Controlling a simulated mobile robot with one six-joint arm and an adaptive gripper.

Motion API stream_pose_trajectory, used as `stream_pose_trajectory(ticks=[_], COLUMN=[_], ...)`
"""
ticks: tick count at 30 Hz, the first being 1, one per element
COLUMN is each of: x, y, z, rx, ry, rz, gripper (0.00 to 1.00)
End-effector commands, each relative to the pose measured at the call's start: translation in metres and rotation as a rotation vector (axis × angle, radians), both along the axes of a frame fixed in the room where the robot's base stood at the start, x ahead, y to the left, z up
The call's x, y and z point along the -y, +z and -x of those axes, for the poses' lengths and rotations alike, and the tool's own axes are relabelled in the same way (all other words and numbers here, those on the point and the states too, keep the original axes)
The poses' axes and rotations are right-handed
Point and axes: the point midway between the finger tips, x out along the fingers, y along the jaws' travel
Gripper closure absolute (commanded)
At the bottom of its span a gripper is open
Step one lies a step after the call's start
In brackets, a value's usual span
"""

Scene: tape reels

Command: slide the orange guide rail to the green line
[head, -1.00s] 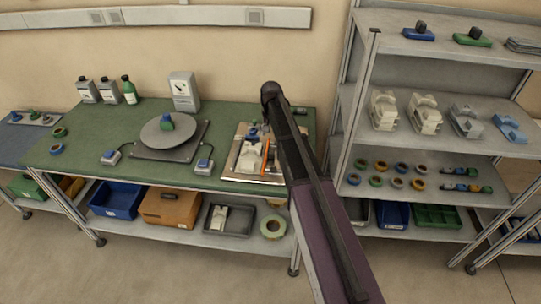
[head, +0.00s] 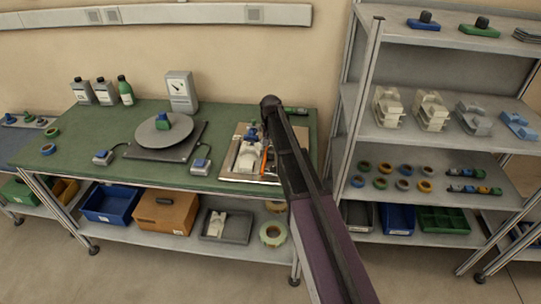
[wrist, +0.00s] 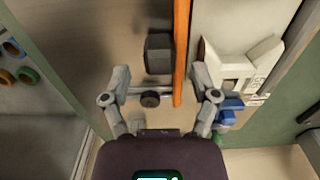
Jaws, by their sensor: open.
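The orange guide rail (wrist: 181,48) runs from the top edge down between the fingers of my gripper (wrist: 161,80) in the wrist view. The gripper is open, and the rail lies closer to its right finger. A dark block (wrist: 158,54) sits just left of the rail, and a rod with a dark round knob (wrist: 150,99) crosses below it. In the head view the rail (head: 264,161) shows as a thin strip on a plate (head: 232,176) on the bench, partly hidden by my arm. I cannot make out the green line.
A white fixture (wrist: 238,62) and a blue part (wrist: 231,104) stand right of the rail. On the green bench (head: 75,140), a round turntable (head: 150,132) stands left of the plate. A shelf rack (head: 362,100) rises to the right.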

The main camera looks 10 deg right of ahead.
Motion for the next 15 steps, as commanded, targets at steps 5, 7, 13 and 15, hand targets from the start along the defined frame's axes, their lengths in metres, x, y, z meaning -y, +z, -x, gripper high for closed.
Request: stream_pose_trajectory(ticks=[5,7,13,15], x=[0.000,0.000,0.000,0.000], y=[-0.015,-0.018,-0.021,-0.021], z=[0.000,0.000,0.000,0.000], rx=[0.000,0.000,0.000,0.000], ry=[0.000,0.000,0.000,0.000], rz=[0.000,0.000,0.000,0.000], gripper=[0.23,0.23,0.23,0.23])
